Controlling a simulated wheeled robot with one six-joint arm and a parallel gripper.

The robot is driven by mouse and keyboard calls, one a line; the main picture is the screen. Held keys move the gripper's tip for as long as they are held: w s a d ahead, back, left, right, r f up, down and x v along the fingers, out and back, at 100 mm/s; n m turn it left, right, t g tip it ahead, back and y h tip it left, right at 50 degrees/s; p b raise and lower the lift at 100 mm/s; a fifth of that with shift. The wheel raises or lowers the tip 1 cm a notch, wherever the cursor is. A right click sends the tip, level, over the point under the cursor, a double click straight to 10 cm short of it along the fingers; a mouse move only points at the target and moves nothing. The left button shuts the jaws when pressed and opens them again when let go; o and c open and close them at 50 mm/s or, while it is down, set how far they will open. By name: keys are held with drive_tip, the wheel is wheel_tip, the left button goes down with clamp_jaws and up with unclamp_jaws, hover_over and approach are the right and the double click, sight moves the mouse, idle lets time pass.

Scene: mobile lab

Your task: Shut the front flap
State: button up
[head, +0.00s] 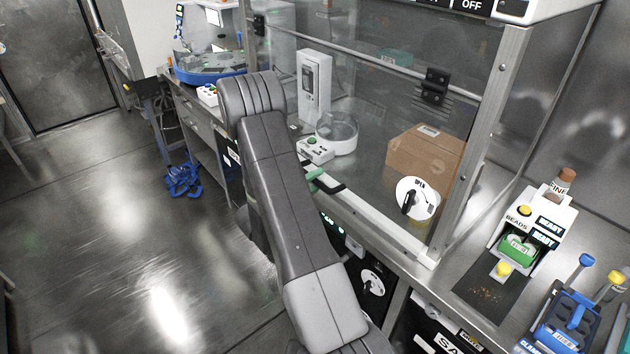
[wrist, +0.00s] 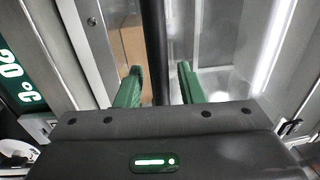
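A black bar handle (head: 332,188) shows low on the enclosure front, partly hidden by my arm. My gripper's green fingertips (wrist: 160,85) are apart in the wrist view, with the black bar (wrist: 153,40) running between them. The bar lies nearer the left finger, and a gap shows on its right. In the head view my arm hides most of the gripper.
A white dial marked OPEN (head: 417,198) is at the enclosure's lower right. A cardboard box (head: 422,155) and a white device (head: 314,85) show behind the clear front. A bead dispenser (head: 535,222) and blue rack (head: 566,318) stand right. The floor at left is mostly clear.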

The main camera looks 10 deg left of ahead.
sight(328, 176)
drive_tip(key=shift+c, duration=0.2)
clamp_jaws()
drive_tip(key=shift+w+d+f, duration=0.2)
drive_tip(key=shift+w+d, duration=0.4)
drive_tip(key=shift+w, duration=0.2)
drive_tip(key=shift+w+d+f, duration=0.15)
drive_tip(key=shift+w+d, duration=0.45)
drive_tip(key=shift+w, duration=0.15)
drive_tip(key=shift+c, duration=1.2)
unclamp_jaws()
drive_tip(key=shift+o, duration=1.4)
drive_tip(key=shift+w+d, duration=0.2)
